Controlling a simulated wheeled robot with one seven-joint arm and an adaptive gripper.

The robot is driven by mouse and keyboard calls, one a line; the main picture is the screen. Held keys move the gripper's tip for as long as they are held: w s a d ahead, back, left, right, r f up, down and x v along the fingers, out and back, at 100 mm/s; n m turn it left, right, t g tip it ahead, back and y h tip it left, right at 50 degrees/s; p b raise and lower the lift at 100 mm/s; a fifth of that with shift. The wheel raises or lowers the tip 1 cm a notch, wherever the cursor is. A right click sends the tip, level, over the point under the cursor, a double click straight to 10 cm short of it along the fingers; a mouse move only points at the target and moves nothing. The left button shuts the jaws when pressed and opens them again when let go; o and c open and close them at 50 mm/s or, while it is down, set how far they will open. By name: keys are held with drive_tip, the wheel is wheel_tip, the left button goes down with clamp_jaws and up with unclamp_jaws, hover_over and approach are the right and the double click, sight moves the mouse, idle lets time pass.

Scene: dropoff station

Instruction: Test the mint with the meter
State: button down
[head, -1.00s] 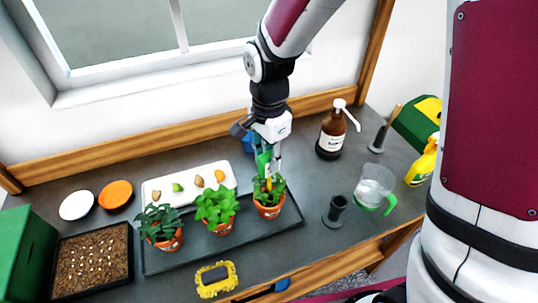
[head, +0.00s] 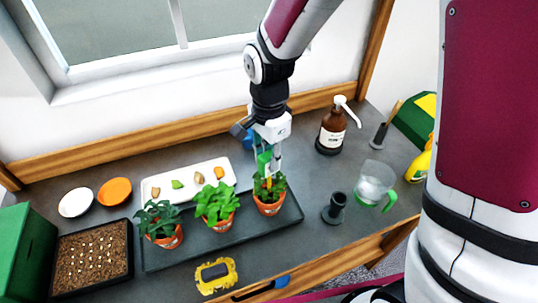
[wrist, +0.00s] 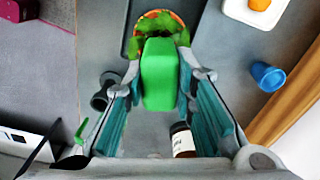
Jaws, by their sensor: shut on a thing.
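My gripper (head: 270,152) is shut on a green meter (wrist: 160,75), which points down over the right-hand potted plant (head: 270,188). An orange part of the meter shows just above or among the leaves; I cannot tell whether its tip touches the soil. In the wrist view the meter hides most of that plant, and part of its orange pot rim (wrist: 150,14) shows. A middle plant (head: 217,203) has bright broad leaves, and a left plant (head: 158,220) has darker leaves. No readable label tells me which is the mint.
The pots stand on a dark tray (head: 187,256). A white tray (head: 160,183) with small items lies behind. A black holder (head: 335,207), glass jug (head: 372,186) and brown pump bottle (head: 331,128) stand to the right.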

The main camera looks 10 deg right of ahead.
sight(269, 174)
drive_tip(key=shift+f+b, duration=0.45)
drive_tip(key=shift+f, duration=1.95)
idle(1.3)
idle(1.5)
drive_tip(key=c, duration=1.2)
unclamp_jaws()
drive_tip(key=shift+c, duration=0.2)
drive_tip(key=shift+r, duration=0.1)
